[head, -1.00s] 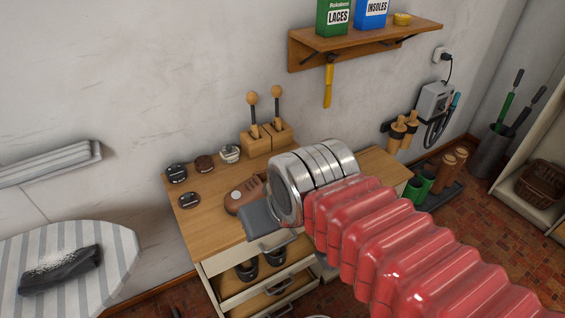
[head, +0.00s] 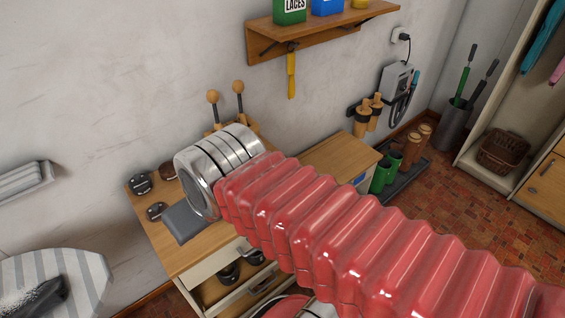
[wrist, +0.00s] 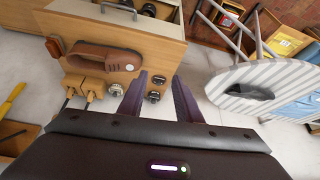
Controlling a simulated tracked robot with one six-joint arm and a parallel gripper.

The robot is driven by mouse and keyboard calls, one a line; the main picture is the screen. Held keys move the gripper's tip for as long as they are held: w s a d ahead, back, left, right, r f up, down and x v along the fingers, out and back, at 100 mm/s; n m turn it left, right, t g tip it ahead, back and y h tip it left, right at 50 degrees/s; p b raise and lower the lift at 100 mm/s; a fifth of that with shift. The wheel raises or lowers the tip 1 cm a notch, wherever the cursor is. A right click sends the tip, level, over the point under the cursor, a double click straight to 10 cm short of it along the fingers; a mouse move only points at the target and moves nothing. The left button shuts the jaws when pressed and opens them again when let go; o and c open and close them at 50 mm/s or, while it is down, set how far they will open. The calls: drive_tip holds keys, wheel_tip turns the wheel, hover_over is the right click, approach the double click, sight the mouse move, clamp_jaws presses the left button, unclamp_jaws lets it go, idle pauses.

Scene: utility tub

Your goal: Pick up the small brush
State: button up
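Two thin handles with round wooden knobs (head: 213,97) (head: 238,87) stand in wooden blocks at the back of the bench. They may be small brushes, but no bristles show and I cannot tell. The blocks also show in the wrist view (wrist: 90,90), left of my gripper. My gripper (wrist: 159,77) is open in the wrist view, its two dark fingers apart with nothing held. In the head view my red arm and silver wrist hide the middle of the bench.
The wooden bench (head: 340,160) has drawers in front. A brown curved object (wrist: 105,55) lies on it. A striped board (head: 85,270) with a dark shoe stands at left. A wall shelf (head: 320,30) holds boxes, with a yellow tool (head: 291,75) hanging below.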

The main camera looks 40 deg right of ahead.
drive_tip(key=shift+o, duration=1.4)
drive_tip(key=shift+w+d, duration=0.1)
drive_tip(key=shift+w, duration=0.05)
drive_tip(key=shift+o, duration=0.9)
drive_tip(key=shift+w+r+m, duration=0.1)
drive_tip(key=shift+w+m, duration=0.2)
drive_tip(key=shift+m, duration=0.3)
drive_tip(key=shift+o, duration=0.8)
drive_tip(key=w+d+m, duration=0.6)
drive_tip(key=m, duration=0.3)
drive_tip(key=shift+w+g, duration=0.2)
drive_tip(key=shift+g, duration=0.1)
drive_tip(key=w+d+f+m, duration=0.2)
drive_tip(key=d+f+m, duration=0.1)
drive_tip(key=d+m, duration=0.6)
drive_tip(key=w+d+f+m, duration=0.2)
drive_tip(key=d+f+m, duration=0.2)
drive_tip(key=d+m, duration=0.5)
drive_tip(key=w+d+f+m, duration=0.2)
drive_tip(key=d+f+m, duration=0.2)
drive_tip(key=d+m, duration=0.5)
drive_tip(key=d, duration=0.6)
drive_tip(key=shift+g, duration=0.3)
drive_tip(key=shift+f, duration=0.1)
drive_tip(key=shift+x, duration=4.25)
